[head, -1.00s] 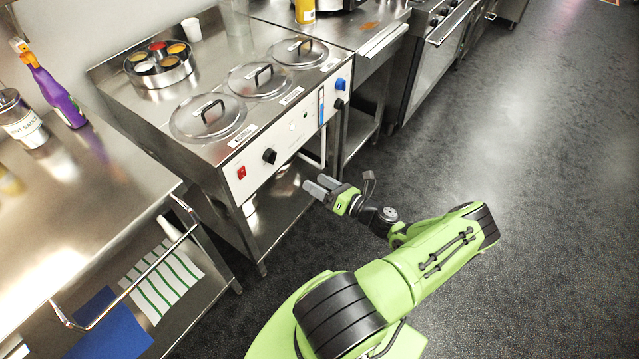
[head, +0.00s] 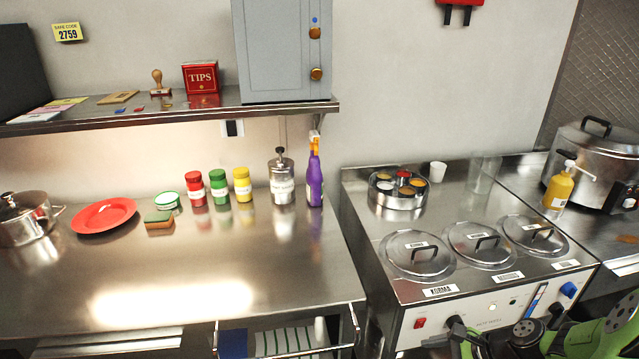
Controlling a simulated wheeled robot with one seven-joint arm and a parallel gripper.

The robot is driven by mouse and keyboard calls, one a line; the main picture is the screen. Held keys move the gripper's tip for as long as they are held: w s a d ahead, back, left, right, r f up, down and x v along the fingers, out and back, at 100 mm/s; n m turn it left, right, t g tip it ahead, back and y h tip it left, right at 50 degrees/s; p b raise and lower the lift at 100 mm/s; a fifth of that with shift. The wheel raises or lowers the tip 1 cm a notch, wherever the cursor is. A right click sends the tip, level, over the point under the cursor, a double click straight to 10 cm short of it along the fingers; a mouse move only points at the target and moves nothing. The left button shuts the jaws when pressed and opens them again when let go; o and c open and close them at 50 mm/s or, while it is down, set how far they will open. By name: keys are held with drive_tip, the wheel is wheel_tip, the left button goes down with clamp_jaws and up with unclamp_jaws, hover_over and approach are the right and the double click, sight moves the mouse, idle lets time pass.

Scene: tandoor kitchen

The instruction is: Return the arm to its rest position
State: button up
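My arm, green and black, shows only in the bottom right corner of the head view. My gripper (head: 440,342) is at the bottom edge, in front of the steel warmer's control panel (head: 490,312). Its fingers are small and partly cut off by the frame, so I cannot tell whether they are apart. I see no object held in it. Most of the arm is below the frame.
The warmer has several lidded pots (head: 417,255) and a round spice tin (head: 397,190). Left of it, a steel counter (head: 180,265) holds a red plate (head: 104,214), jars and a purple spray bottle (head: 315,180). A large cooker (head: 597,165) stands at right.

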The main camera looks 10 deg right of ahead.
drive_tip(key=s+a+r+n+g+h, duration=0.1)
drive_tip(key=s+a+r+n+h, duration=0.15)
drive_tip(key=a+r+n, duration=0.35)
drive_tip(key=s+a+r+n+g+h, duration=0.2)
drive_tip(key=a+r+n+h, duration=0.15)
drive_tip(key=r+n, duration=0.35)
drive_tip(key=s+a+r+n+t, duration=0.1)
drive_tip(key=s+a+r+n, duration=0.1)
drive_tip(key=s+r+n, duration=0.1)
drive_tip(key=s+a+r+n+t+p, duration=0.1)
drive_tip(key=s+a+r+n+t, duration=0.1)
drive_tip(key=s+r, duration=0.4)
drive_tip(key=shift+s+a+r+n+t+h, duration=0.35)
drive_tip(key=shift+s+a+n, duration=0.35)
drive_tip(key=shift+n, duration=0.4)
